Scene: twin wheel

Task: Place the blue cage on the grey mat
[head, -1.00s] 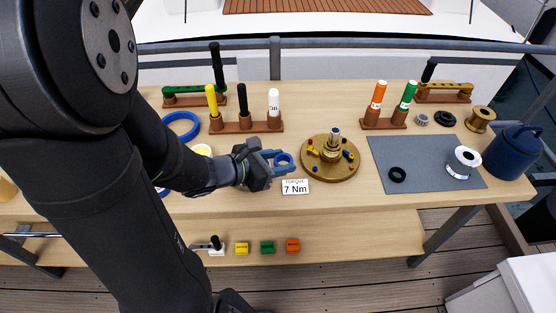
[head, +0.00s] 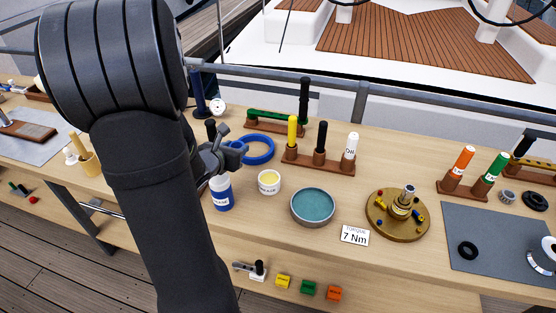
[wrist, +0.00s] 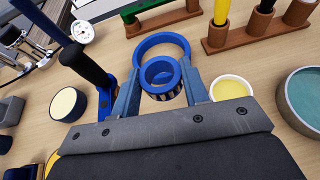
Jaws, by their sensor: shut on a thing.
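The blue cage (wrist: 172,87), a small blue ring with dark and light slots along its side, is between the blue-grey fingers of my gripper (wrist: 160,80) in the wrist view. My gripper is shut on it, above the table. In the head view my gripper (head: 236,150) is beside the larger blue ring on the table, and I cannot make out the cage there. One grey mat (head: 490,225) lies at the right, with a black ring and a white-and-black ring on it. Another grey mat (head: 38,150) lies at the far left under a wooden board.
The larger blue ring (head: 262,158), a blue bottle (head: 222,193), a yellow-topped tub (head: 269,183) and a teal dish (head: 313,206) are around my gripper. A wooden rack (head: 318,158) holds upright markers. A brass hub (head: 397,215) stands between the dish and the right mat.

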